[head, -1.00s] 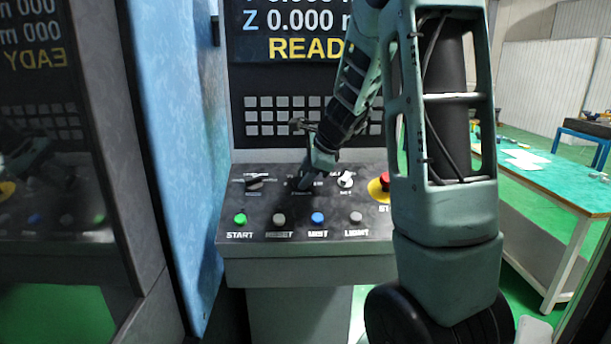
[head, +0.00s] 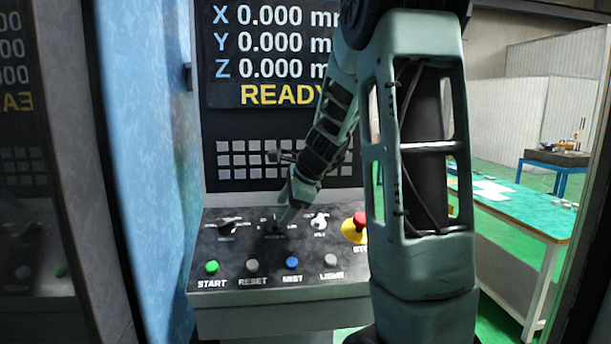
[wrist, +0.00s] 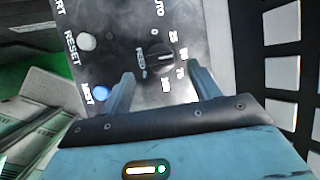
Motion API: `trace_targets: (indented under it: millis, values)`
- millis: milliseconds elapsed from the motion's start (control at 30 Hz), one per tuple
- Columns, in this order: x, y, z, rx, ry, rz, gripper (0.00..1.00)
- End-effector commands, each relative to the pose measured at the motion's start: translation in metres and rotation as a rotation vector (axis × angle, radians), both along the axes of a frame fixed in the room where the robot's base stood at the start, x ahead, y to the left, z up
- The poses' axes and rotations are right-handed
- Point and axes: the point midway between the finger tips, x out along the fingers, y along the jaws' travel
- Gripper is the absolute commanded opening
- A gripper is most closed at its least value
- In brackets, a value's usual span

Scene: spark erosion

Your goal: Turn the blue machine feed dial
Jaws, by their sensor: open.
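The feed dial (wrist: 159,57) is a round black knob on the dark control panel (wrist: 120,48). In the wrist view it has a pale pointer line and printed numbers around it. My gripper (wrist: 162,73) is open, with one finger on each side of the dial; I cannot tell whether they touch it. In the head view my gripper (head: 281,222) points down at the panel, and the dial beneath it is mostly hidden.
A black selector (head: 228,226) is left of the dial, a white-topped knob (head: 319,221) right, then a red stop button (head: 361,219). A green START button (head: 211,267) and several others line the front. The blue machine side (head: 150,130) stands left.

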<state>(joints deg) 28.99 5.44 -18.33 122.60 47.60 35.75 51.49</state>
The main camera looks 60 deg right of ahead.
Motion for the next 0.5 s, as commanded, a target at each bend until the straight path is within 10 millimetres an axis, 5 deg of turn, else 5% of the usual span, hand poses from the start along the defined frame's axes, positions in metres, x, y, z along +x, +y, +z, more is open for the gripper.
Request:
trace_targets:
  millis: [500]
  values:
    - [-0.065, 0.001, 0.093, -0.003, -0.003, -0.002, 0.62]
